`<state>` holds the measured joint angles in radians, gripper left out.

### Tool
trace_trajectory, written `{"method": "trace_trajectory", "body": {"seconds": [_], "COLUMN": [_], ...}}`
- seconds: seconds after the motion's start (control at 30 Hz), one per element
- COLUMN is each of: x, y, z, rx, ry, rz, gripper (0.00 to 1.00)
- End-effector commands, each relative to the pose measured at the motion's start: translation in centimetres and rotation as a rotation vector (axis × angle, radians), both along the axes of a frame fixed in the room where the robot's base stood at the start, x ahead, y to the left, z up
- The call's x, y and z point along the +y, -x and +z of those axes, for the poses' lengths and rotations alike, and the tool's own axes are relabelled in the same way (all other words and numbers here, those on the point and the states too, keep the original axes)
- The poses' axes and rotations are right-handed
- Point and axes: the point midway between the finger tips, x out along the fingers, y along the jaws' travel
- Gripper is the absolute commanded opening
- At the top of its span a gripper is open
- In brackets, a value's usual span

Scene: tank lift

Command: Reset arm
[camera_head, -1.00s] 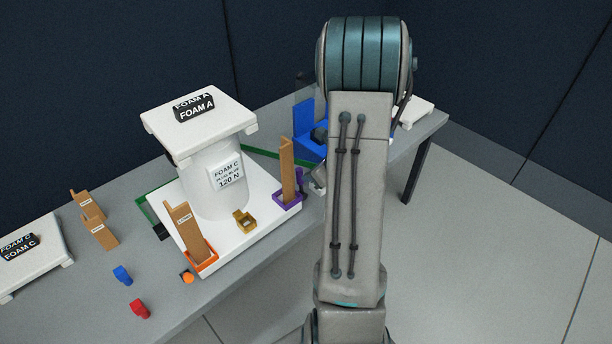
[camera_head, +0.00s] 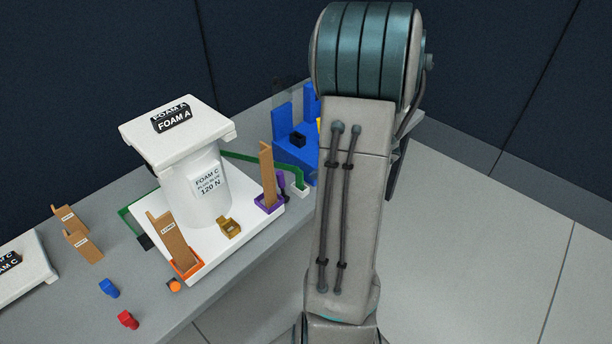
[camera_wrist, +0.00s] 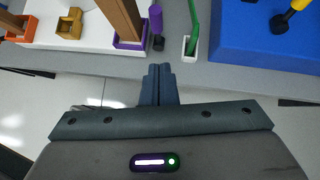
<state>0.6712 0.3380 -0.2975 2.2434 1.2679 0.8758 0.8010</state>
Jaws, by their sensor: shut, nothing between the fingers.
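My gripper (camera_wrist: 160,72) shows in the wrist view with its two fingers together and nothing between them. It is near the table's front edge, apart from the things on the table. In the head view my arm hides the gripper. A white tank (camera_head: 203,192) labelled "FOAM C 120 N" stands on a white base (camera_head: 232,247), with a white slab (camera_head: 178,140) marked "FOAM A" on top. Brown posts stand in an orange holder (camera_head: 187,268) and a purple holder (camera_head: 268,204); the purple holder also shows in the wrist view (camera_wrist: 130,43).
A blue fixture (camera_head: 290,150) stands behind my arm, and a green bar (camera_head: 250,160) runs towards it. A blue block (camera_head: 109,288), a red block (camera_head: 128,320), brown pieces (camera_head: 84,246) and a second white slab (camera_head: 30,268) lie at left. The floor at right is clear.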

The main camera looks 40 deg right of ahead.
Motion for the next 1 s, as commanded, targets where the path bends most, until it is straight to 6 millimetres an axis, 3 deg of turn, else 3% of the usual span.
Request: {"method": "trace_trajectory", "body": {"seconds": [0.13, 0.43, 0.57, 0.67, 0.77, 0.9, 1.0], "x": [-0.4, -0.4, 1.3, 5.0, 10.1, 16.5, 20.0], "y": [1.0, 1.2, 0.9, 0.5, 1.0, 3.0, 5.0], "z": [1.5, 1.9, 3.1, 5.6, 8.8, 12.7, 15.2], "rx": [-0.001, 0.000, -0.005, -0.021, -0.049, -0.101, -0.144], "ry": [0.000, 0.000, 0.034, 0.119, 0.251, 0.470, 0.637], "rz": [0.001, 0.006, 0.090, 0.287, 0.583, 1.037, 1.353], "gripper": [0.00, 0.00, 0.00, 0.00, 0.00, 0.00, 0.00]}}
